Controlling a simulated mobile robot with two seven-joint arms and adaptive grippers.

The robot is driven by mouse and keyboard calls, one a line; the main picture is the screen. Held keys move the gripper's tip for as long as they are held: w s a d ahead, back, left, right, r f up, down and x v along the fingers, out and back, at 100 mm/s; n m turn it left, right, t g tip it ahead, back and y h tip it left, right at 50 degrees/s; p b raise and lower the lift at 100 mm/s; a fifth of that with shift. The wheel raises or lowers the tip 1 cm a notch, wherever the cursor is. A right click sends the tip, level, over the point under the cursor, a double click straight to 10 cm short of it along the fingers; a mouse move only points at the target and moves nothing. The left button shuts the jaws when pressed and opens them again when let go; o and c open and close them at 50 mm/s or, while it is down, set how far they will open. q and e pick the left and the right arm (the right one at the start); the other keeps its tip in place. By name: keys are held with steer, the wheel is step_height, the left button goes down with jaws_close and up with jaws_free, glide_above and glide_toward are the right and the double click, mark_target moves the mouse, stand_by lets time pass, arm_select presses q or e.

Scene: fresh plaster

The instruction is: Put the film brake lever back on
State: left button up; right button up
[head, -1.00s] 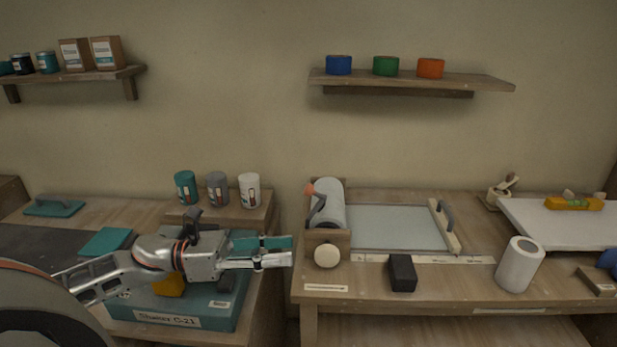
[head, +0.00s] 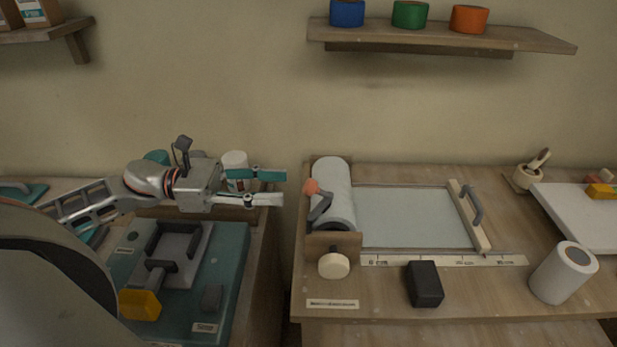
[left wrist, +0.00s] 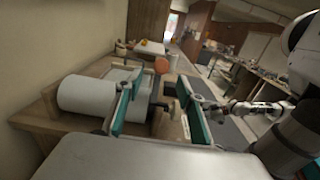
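The film brake lever (head: 320,208) is a dark grey lever with an orange ball knob (head: 311,186). It stands at the left side of the white film roll (head: 336,188) in its wooden holder; I cannot tell how it is seated. My left gripper (head: 284,187) is open and empty, just left of the knob and apart from it, fingers pointing right. In the left wrist view the orange knob (left wrist: 161,65) shows beyond and between the teal fingers. An arm that seems to be my right one shows at the right there; its gripper (left wrist: 222,112) is too small to read.
A teal case (head: 228,285) with a grey handled plate and a yellow part lies below my left arm. A black block (head: 424,284), a pale round knob (head: 334,265) and a white roll (head: 564,272) are on the bench. Cups stand behind my left gripper.

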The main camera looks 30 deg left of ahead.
mark_target(310, 188)
arm_select(q)
steer(key=x, duration=0.5)
steer(key=shift+d+r+p, duration=0.15)
steer(key=shift+d+p, duration=0.05)
steer(key=shift+p, duration=0.2)
steer(key=shift+p+x, duration=0.3)
steer(key=shift+x, duration=0.85)
steer(key=shift+c, duration=0.4)
jaws_close()
